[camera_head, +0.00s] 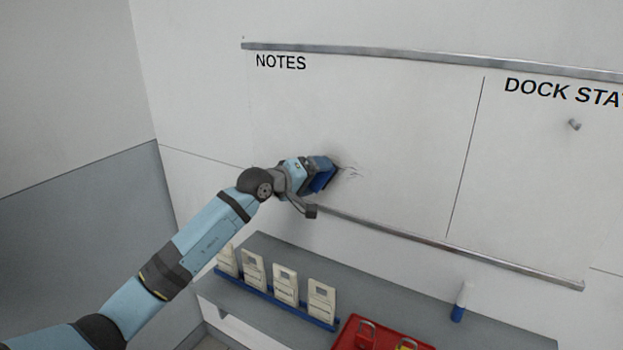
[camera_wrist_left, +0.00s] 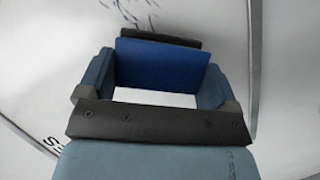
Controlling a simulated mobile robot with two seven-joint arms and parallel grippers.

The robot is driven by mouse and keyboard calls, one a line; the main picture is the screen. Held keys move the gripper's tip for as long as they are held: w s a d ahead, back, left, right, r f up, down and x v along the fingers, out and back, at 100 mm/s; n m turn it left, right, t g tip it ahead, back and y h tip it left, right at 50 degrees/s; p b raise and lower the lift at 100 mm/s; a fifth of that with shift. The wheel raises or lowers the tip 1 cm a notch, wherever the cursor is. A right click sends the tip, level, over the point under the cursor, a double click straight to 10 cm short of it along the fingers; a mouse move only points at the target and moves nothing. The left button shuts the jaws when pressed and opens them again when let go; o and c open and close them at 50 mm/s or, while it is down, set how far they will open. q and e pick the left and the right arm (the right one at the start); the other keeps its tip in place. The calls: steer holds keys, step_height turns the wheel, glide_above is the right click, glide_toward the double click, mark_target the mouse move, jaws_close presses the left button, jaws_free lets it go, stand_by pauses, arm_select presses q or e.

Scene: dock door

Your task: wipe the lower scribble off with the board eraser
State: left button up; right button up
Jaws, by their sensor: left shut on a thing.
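The whiteboard (camera_head: 400,120) has a "NOTES" section at its left. My left gripper (camera_head: 316,172) is at the lower part of that section, shut on the blue board eraser (camera_head: 322,180). In the left wrist view the eraser (camera_wrist_left: 165,68) sits between the two fingers (camera_wrist_left: 158,85), with its dark pad toward the board. The eraser is at or very close to the board; I cannot tell if it touches. A thin dark scribble (camera_head: 351,170) shows just right of the eraser, and part of it may be hidden behind it. Dark strokes (camera_wrist_left: 133,12) also show past the eraser in the left wrist view.
A metal ledge (camera_head: 430,240) runs along the board's lower edge. Below it, a grey shelf (camera_head: 400,293) holds a blue rack (camera_head: 276,301) with several white cards, a red tray (camera_head: 345,338) with padlocks, and a white and blue marker-like item (camera_head: 461,302).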

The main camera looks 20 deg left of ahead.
mark_target(327, 178)
arm_select(q)
steer(key=shift+w+d+b, duration=0.15)
steer(key=shift+w+b, duration=0.6)
steer(key=shift+w, duration=0.25)
stand_by(0.5)
steer(key=shift+s+d, duration=0.2)
steer(key=shift+d, duration=0.7)
steer(key=shift+s+d, duration=0.2)
steer(key=shift+d, duration=0.7)
steer(key=shift+d, duration=0.1)
